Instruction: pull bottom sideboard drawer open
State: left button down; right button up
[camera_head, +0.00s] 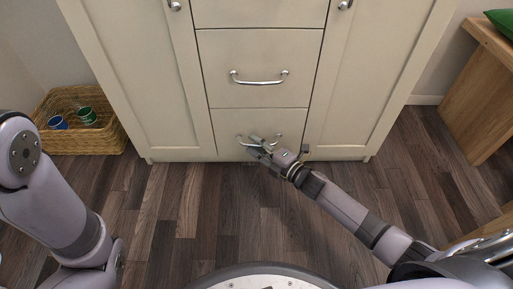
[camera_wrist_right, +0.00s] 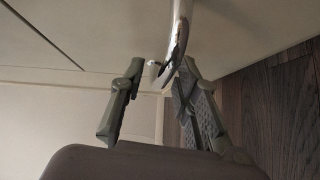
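The cream sideboard's bottom drawer (camera_head: 228,121) looks closed, its front level with the panels around it. Its curved metal handle (camera_head: 240,138) is partly hidden behind my right gripper (camera_head: 258,145). In the right wrist view, the shiny handle (camera_wrist_right: 178,32) comes down between the tips of my right gripper's fingers (camera_wrist_right: 162,72). The fingers stand apart, one on each side of the handle's end. I cannot tell whether either touches it. My left arm shows at the left edge, but its gripper is out of view.
The middle drawer (camera_head: 216,60) above and the doors on both sides look closed. A wicker basket (camera_head: 92,141) with a blue and a green item stands left of the sideboard. A wooden bench (camera_head: 470,100) stands at the right. The wood floor (camera_head: 190,200) in front is clear.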

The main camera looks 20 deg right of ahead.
grip_shut()
dwell(0.4)
dwell(0.5)
